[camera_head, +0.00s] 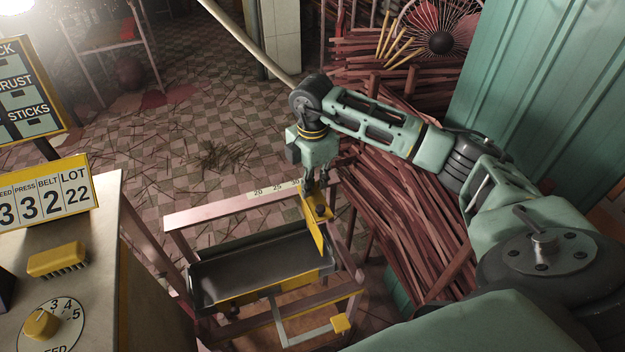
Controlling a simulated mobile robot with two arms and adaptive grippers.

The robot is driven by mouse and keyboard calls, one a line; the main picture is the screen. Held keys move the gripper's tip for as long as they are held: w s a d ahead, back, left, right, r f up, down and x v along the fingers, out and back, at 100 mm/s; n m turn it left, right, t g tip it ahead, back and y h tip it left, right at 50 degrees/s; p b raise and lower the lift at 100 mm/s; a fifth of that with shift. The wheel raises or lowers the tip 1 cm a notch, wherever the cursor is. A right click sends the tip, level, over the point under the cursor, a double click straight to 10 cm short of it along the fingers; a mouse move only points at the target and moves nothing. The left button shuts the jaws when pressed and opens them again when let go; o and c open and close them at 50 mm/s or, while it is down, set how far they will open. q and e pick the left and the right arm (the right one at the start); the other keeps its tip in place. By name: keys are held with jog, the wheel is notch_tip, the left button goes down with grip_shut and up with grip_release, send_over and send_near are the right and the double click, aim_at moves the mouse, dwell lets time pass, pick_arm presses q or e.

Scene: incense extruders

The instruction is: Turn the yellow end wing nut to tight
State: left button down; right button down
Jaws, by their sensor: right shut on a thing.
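The yellow end (315,232) is an upright plate at the right end of the dark trough, by the rail with the printed scale. My right gripper (313,186) reaches in from the right and points down at the top of this yellow end. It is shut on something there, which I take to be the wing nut. The fingers and the small size hide the nut, so its angle and tightness cannot be told. My left gripper is not in view.
The dark trough (255,272) sits in a pinkish frame with a scaled rail (225,202). A metal bench with a yellow brush (57,260) and a dial (42,325) stands at left. Bundled reddish sticks (400,215) lie behind my right arm. Tiled floor is open beyond.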

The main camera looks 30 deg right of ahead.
aim_at(312, 184)
jog(key=shift+w+r+m, duration=0.1)
jog(key=shift+r+m, duration=0.05)
jog(key=shift+m, duration=0.55)
jog(key=c, duration=1.9)
grip_release()
jog(key=shift+c, duration=0.2)
notch_tip(312, 184, up, 12)
